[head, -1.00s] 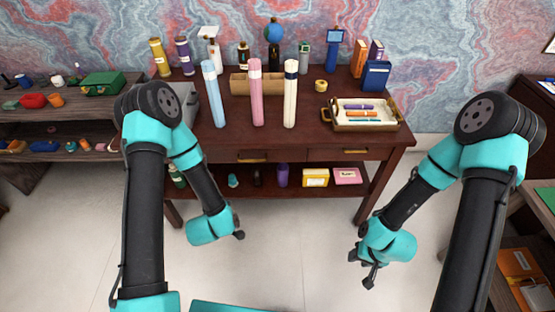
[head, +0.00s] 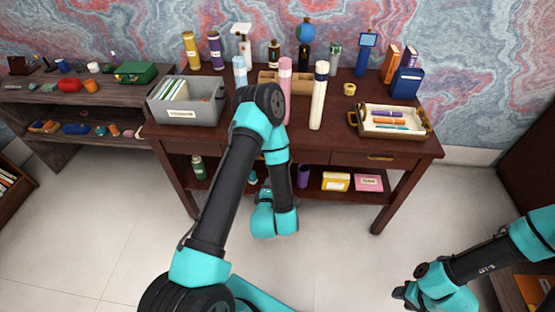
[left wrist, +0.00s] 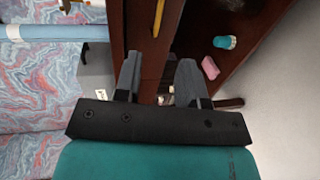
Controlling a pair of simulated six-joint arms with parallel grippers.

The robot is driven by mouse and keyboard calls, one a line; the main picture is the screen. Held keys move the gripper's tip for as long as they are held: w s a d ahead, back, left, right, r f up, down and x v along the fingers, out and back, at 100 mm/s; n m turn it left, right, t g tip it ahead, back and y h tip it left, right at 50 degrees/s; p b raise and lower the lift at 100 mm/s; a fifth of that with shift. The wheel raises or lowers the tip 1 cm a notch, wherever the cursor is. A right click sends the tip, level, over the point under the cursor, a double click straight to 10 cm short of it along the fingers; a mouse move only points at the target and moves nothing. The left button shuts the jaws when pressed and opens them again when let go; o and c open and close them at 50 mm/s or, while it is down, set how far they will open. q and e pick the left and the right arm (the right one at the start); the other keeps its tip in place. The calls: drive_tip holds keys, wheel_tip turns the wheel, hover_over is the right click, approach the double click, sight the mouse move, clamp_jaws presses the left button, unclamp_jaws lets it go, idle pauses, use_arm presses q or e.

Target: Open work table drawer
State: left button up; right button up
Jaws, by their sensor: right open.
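The dark wooden work table (head: 330,141) stands ahead in the head view. Its right drawer (head: 345,158) looks closed and has a gold handle (head: 380,157). My left arm covers much of the table's left drawer area. My left gripper's fingers are hidden in the head view; in the left wrist view my left gripper (left wrist: 158,78) is open and empty. A gold handle (left wrist: 158,16) shows there beyond the fingertips, apart from them. My right gripper (head: 404,294) is open, low at the right over the floor, away from the table.
A grey bin (head: 190,108), upright tubes including a white one (head: 318,98), and a tray (head: 428,128) stand on the tabletop. The lower shelf holds a yellow box (head: 336,181) and a pink one (head: 368,183). A side bench (head: 100,102) stands left. Floor before the table is clear.

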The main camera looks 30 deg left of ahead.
use_arm(q)
drive_tip(key=shift+w, duration=0.15)
drive_tip(key=x, duration=1.7)
drive_tip(key=shift+c, duration=0.4)
clamp_jaws()
